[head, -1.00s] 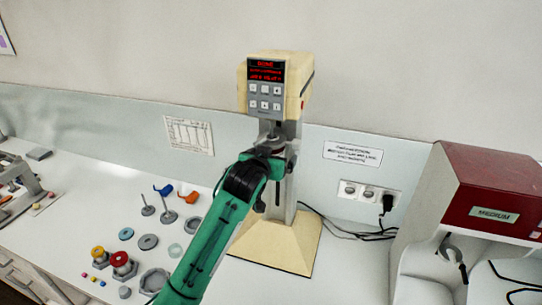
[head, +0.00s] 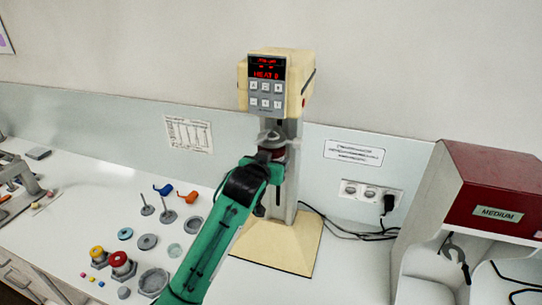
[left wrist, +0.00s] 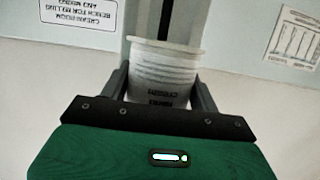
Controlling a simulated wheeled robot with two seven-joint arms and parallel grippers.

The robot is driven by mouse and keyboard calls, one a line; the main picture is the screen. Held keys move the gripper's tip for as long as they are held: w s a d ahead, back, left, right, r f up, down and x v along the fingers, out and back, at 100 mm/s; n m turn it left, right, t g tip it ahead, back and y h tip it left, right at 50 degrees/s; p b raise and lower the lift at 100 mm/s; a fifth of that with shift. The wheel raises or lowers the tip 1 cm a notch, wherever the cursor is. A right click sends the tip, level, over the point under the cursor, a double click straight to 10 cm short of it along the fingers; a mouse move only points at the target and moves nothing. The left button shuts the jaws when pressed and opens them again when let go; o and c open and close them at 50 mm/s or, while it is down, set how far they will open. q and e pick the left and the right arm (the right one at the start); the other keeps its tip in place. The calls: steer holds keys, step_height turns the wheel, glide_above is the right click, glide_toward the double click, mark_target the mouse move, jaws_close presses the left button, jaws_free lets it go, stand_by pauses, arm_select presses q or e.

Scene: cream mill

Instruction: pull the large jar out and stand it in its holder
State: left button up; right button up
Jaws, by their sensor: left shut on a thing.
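The large jar is white with dark print and a wide pale rim. In the left wrist view the jar (left wrist: 163,72) stands between the two fingers of my left gripper (left wrist: 163,88), which is shut on it. In the head view my left gripper (head: 272,153) is in front of the cream-coloured mill's column, below its head (head: 275,85). Only a pale rim shows above the gripper there; the rest of the jar is hidden. A large grey ring-shaped holder (head: 153,282) lies open and empty on the bench at the lower left. My right gripper is not in view.
Left of my arm are red (head: 121,264) and yellow (head: 97,255) lidded jars, grey rings and discs, and upright stirrers (head: 146,205). A red-topped machine (head: 495,190) stands at right. Cables (head: 350,230) run behind the mill base (head: 285,245).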

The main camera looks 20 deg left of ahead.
arm_select(q)
steer(key=shift+f+b, duration=0.55)
steer(key=shift+f, duration=0.65)
steer(key=shift+f+b, duration=1.15)
steer(key=shift+f, duration=1.4)
steer(key=shift+s, duration=0.1)
steer(key=s+p, duration=0.4)
steer(key=s, duration=0.6)
steer(key=shift+a, duration=0.1)
steer(key=shift+w, duration=0.1)
